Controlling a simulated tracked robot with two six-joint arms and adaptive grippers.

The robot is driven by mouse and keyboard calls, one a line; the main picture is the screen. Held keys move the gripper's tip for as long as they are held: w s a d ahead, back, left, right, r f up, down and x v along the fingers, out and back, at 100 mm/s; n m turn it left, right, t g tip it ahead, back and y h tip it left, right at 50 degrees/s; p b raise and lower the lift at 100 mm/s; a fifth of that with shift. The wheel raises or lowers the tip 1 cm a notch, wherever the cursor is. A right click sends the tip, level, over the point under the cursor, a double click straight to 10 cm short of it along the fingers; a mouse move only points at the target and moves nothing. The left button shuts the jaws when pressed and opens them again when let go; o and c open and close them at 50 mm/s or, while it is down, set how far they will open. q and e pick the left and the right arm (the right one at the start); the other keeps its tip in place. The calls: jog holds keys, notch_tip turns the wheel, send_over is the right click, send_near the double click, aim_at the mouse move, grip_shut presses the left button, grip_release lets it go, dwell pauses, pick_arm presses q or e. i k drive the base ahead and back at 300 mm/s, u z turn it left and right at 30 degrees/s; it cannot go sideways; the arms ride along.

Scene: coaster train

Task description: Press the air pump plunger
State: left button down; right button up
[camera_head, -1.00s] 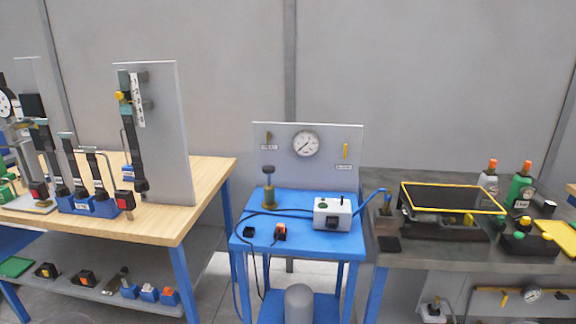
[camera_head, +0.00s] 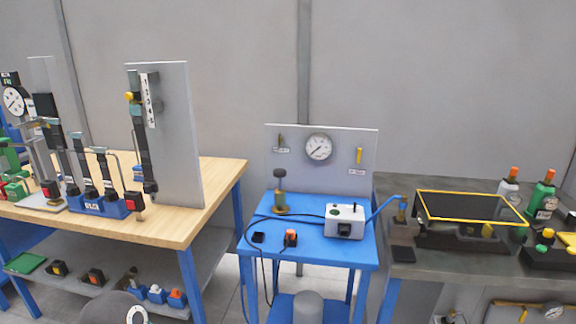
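The pump is upright and nothing touches the knob. Neither of my grippers shows in the view. A grey rounded part with a white ring at the bottom left edge seems to be part of my arm.
The blue cart (camera_head: 297,257) also carries a white box (camera_head: 344,220), cables and a panel with a gauge (camera_head: 318,147). A wooden bench (camera_head: 222,184) with devices stands left; a grey bench (camera_head: 399,187) with a black tray (camera_head: 463,236) and bottles stands right.

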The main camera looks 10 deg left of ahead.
aim_at(279, 174)
jog(key=i, duration=0.85)
jog(key=u, duration=0.05)
